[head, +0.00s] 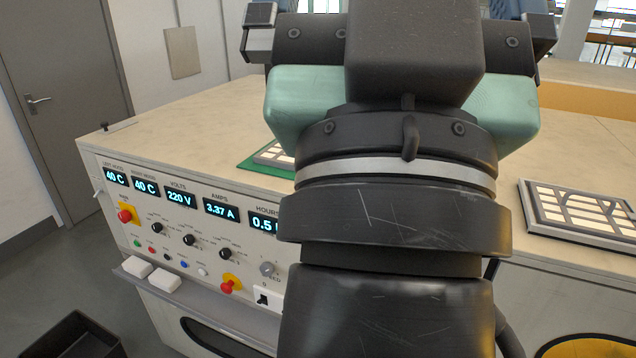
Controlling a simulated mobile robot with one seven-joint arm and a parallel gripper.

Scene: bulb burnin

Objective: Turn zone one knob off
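The control panel (150,270) is on the front of the bench at left. It carries three black knobs in a sloping row: a left one (157,228), a middle one (189,240) and a right one (225,253). Their labels and pointer positions are too small to read, so I cannot tell which is zone one. Displays above read 40 C, 40 C, 220 V, 3.37 A and 0.5 hours, the last partly hidden. My gripper (401,35) is at the top centre, fingers spread wide, apart from the knobs. My arm hides the panel's right end.
Red buttons on yellow bases (125,215) (228,285), a grey knob (267,269) and a black switch (262,298) share the panel. A ledge (205,303) with white blocks juts out below. A framed grid tray (580,213) lies on the bench at right. A dark bin (75,338) is at lower left.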

